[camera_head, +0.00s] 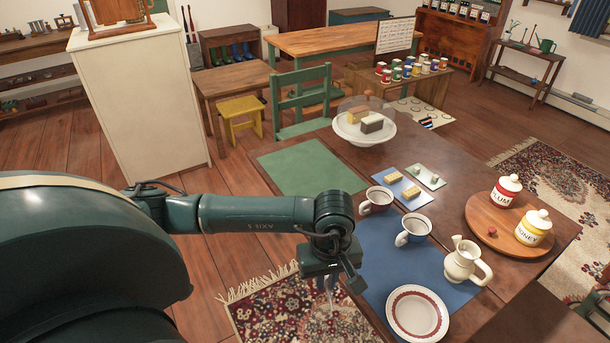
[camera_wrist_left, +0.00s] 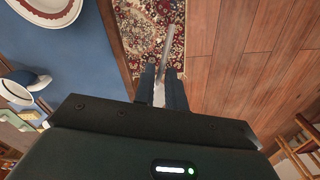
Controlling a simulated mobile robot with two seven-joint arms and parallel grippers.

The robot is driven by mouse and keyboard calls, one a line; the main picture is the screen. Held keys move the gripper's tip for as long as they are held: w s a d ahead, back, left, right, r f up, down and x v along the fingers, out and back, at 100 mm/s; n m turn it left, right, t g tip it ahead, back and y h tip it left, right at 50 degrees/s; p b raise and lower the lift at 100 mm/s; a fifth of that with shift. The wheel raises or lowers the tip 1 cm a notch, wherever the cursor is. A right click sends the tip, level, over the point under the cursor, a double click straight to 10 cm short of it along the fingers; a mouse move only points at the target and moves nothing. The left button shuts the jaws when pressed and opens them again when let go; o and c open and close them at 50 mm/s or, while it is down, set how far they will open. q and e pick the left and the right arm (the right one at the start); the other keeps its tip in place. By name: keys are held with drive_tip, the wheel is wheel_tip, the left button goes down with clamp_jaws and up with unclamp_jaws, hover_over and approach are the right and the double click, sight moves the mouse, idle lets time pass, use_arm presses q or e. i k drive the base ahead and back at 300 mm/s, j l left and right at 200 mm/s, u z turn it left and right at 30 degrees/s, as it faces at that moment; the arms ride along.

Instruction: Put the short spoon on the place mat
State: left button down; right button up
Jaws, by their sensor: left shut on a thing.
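My left gripper (camera_head: 333,282) is shut on a thin grey metal piece, taken to be the short spoon (camera_wrist_left: 167,42). In the left wrist view, the spoon sticks out past the fingertips (camera_wrist_left: 162,75); its full shape is hard to make out. The gripper hangs beside the table's near left edge, above the floor rug. A blue mat (camera_head: 378,247) lies on the table just right of the gripper. A plain green mat (camera_head: 300,168) lies farther back at the table's left end. I cannot tell which is the place mat. My right gripper is not in view.
On or by the blue mat stand two cups (camera_head: 414,230), a cream jug (camera_head: 465,263) and a red-rimmed plate (camera_head: 417,312). A cake stand (camera_head: 385,137) is behind. A round wooden board (camera_head: 488,222) carries two labelled jars. The green mat is bare.

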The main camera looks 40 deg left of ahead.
sight(310, 151)
drive_tip(key=k+z, duration=0.1)
drive_tip(key=z, duration=0.4)
drive_tip(key=j+z, duration=0.35)
drive_tip(key=k+j+z, duration=0.1)
drive_tip(key=j+z, duration=0.3)
drive_tip(key=k+j+z, duration=0.1)
drive_tip(key=j, duration=0.25)
drive_tip(key=k+j+z, duration=0.1)
drive_tip(key=j, duration=0.3)
drive_tip(key=k+j+z, duration=0.1)
drive_tip(key=j, duration=0.25)
drive_tip(key=k+j+z, duration=0.1)
drive_tip(key=k+j, duration=0.15)
drive_tip(key=k+j+z, duration=0.1)
drive_tip(key=j, duration=0.3)
drive_tip(key=k+j, duration=0.2)
drive_tip(key=j, duration=0.2)
drive_tip(key=k+j, duration=0.25)
drive_tip(key=j, duration=0.15)
drive_tip(key=k+j, duration=0.2)
drive_tip(key=j, duration=0.2)
drive_tip(key=k+j, duration=0.25)
drive_tip(key=j, duration=0.2)
drive_tip(key=i, duration=0.5)
drive_tip(key=l+z, duration=0.05)
